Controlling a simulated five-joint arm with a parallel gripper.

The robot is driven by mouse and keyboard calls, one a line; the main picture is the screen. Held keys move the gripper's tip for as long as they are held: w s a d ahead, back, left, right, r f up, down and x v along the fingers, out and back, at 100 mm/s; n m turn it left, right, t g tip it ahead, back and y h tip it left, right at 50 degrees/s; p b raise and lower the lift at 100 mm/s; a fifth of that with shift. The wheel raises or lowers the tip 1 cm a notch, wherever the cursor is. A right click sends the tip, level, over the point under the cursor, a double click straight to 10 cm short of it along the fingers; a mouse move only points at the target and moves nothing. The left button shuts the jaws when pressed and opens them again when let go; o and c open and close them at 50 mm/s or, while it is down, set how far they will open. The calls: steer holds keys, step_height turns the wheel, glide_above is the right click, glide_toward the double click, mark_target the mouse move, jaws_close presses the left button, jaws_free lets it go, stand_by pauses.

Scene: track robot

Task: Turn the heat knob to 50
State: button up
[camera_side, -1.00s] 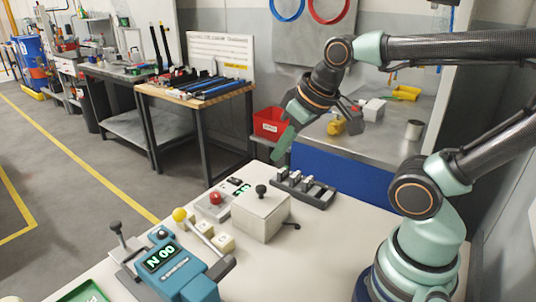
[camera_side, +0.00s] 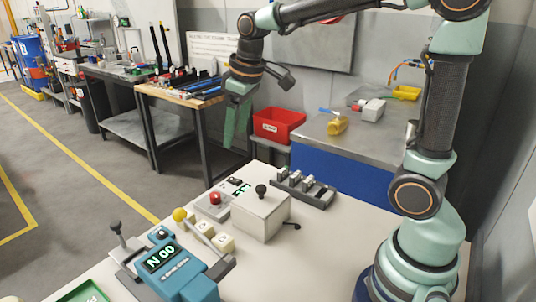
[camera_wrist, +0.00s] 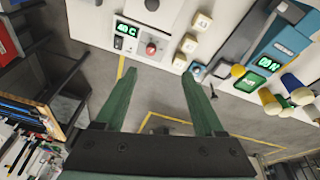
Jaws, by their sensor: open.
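A small red knob (camera_side: 215,198) sits on a low white panel on the white table, beside a small green-lit display (camera_side: 241,191). In the wrist view the red knob (camera_wrist: 151,49) is beyond the fingertips, with the display (camera_wrist: 126,30) to its left; its digits are hard to read, perhaps ending in C. I cannot read a label naming the heat knob. My gripper (camera_side: 232,146) hangs in the air above and behind the panel, green fingers pointing down. In the wrist view my gripper (camera_wrist: 161,72) has its fingers wide apart with nothing between them.
A white box with a black knob (camera_side: 261,190) stands right of the panel. A yellow-balled lever (camera_side: 180,214), cream buttons (camera_side: 223,243) and a blue unit with a green readout (camera_side: 160,256) are in front. A dark rack (camera_side: 304,188) lies behind. The front right tabletop is clear.

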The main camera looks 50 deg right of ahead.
steer(key=w+f+n+g, duration=0.1)
steer(key=w+f+n, duration=0.1)
steer(key=w+f, duration=0.3)
steer(key=n+g, duration=0.1)
steer(key=g, duration=0.1)
glide_above(215, 194)
step_height(215, 194, down, 6)
step_height(215, 194, down, 12)
steer(key=shift+r, duration=0.15)
steer(key=shift+a, duration=0.1)
jaws_close()
